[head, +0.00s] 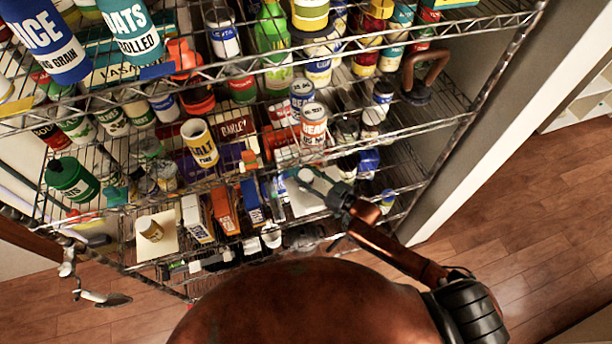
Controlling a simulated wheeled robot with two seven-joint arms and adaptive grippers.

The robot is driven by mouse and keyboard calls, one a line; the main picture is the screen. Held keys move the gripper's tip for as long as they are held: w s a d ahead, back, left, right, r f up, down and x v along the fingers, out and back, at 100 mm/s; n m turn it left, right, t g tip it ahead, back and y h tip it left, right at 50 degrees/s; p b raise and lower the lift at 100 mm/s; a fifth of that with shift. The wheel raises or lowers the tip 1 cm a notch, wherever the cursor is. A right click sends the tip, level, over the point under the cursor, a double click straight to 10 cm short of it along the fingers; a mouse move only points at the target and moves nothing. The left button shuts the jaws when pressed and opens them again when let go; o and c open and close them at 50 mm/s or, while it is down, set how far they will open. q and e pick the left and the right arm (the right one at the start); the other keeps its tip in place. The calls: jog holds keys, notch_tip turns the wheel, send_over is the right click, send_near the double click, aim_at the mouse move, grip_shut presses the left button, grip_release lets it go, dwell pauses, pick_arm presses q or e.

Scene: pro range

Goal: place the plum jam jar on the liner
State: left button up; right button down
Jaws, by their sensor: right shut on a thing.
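My right gripper (318,182) reaches into the wire rack from the lower right. It is shut on a small jar with a pale round lid (305,175). Its label cannot be read from here, so I cannot confirm that it is the plum jam jar. A white sheet that looks like the liner (303,206) lies on the shelf under the gripper, partly hidden by the gripper and wires. I cannot tell whether the jar touches it. I cannot make out my left gripper.
The wire rack is crowded with cans, bottles and boxes. A salt can (199,143) and a red-and-white can (313,125) stand near the gripper. Orange and blue boxes (224,209) stand left of the sheet. Another pale sheet (166,222) bears a small can (150,229).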

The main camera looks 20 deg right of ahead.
jog(key=shift+f, duration=0.1)
jog(key=shift+f, duration=0.15)
jog(key=c, duration=1.3)
grip_release()
jog(key=shift+r, duration=0.2)
jog(key=v, duration=1.2)
